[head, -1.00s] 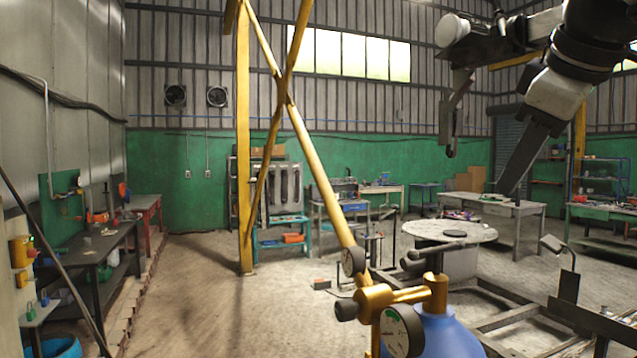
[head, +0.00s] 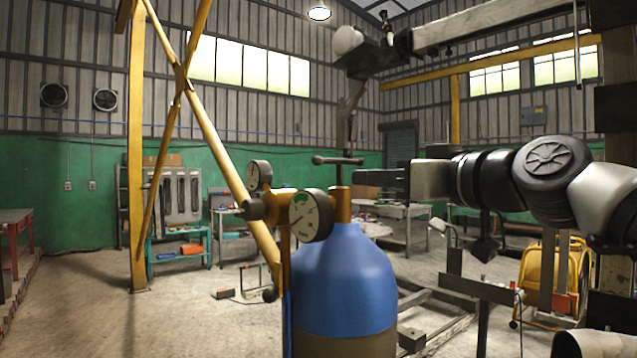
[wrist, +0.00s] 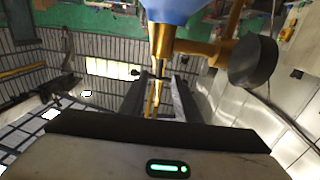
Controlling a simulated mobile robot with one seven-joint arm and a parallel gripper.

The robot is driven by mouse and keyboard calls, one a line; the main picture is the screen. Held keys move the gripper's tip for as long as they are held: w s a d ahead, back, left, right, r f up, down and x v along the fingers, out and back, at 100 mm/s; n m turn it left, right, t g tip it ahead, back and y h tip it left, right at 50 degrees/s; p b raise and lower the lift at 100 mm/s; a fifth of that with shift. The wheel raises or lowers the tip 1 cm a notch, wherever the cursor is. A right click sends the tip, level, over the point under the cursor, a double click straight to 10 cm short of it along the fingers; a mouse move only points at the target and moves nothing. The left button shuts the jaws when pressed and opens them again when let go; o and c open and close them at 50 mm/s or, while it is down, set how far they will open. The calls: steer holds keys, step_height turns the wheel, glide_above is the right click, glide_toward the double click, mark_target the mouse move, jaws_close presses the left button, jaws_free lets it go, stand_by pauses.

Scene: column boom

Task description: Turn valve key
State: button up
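The blue gas cylinder (head: 345,275) stands upright with a brass valve (head: 341,205) on top. The dark T-shaped valve key (head: 337,160) sits above the valve, its bar roughly level. My gripper (head: 356,184) points left in the head view, its dark fingertips just right of the stem below the key bar. In the wrist view the cylinder is upside down at the top, with the brass valve (wrist: 161,42) hanging between my two spread fingers (wrist: 160,82). The fingers look open and empty. Whether they touch the key cannot be told.
Two round gauges (head: 310,215) on a brass regulator project left of the valve. A yellow diagonal brace (head: 222,150) rises behind them. A metal frame (head: 440,325) lies on the floor to the right, and a yellow cart (head: 545,280) stands beyond it.

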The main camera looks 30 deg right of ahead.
mark_target(340, 173)
steer(key=w, duration=1.4)
steer(key=shift+w+d+p, duration=0.15)
steer(key=shift+d+p, duration=0.05)
steer(key=shift+p, duration=0.1)
jaws_close()
